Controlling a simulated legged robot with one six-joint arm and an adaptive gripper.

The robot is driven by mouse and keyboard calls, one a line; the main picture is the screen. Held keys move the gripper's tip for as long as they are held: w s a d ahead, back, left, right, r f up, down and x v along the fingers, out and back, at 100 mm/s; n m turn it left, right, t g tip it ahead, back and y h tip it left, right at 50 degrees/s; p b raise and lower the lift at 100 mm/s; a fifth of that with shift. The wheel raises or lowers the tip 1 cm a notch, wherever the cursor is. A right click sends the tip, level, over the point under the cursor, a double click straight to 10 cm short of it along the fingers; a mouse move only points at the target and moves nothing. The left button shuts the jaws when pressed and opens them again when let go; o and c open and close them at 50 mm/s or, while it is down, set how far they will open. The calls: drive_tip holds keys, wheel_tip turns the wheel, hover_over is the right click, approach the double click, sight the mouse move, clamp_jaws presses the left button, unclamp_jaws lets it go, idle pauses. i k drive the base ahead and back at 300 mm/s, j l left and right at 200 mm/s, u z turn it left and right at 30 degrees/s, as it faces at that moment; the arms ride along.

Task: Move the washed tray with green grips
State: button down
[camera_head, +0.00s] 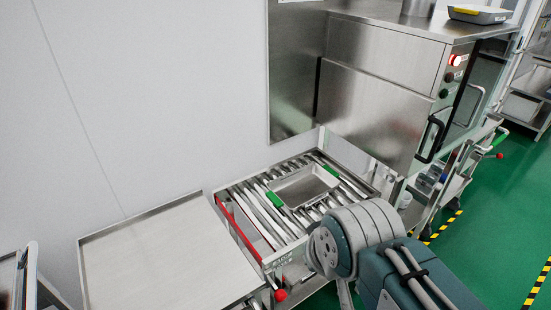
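The metal tray with green grips (305,188) lies on the roller conveyor (255,212), near the steel washer. One green grip is at its lower left end and the other at its far upper end, partly seen. The tray looks empty and shallow. My teal and grey arm reaches in from the lower right, just below and right of the tray. The arm's end is hidden or out of the picture, so my gripper is not seen.
A bare steel table (165,260) stands left of the conveyor, with a red bar (243,222) between. The washer (375,105) stands behind right; a tray with a yellow grip (478,14) sits on its top. A cart (460,170) and green floor (490,230) lie right.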

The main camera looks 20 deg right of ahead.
sight(295, 191)
drive_tip(key=i+l+u, duration=0.2)
drive_tip(key=l+u, duration=0.2)
drive_tip(key=l, duration=0.15)
drive_tip(key=i+l+u, duration=0.1)
drive_tip(key=l+u, duration=0.25)
drive_tip(key=l, duration=0.25)
drive_tip(key=l+u, duration=0.4)
drive_tip(key=l, duration=0.2)
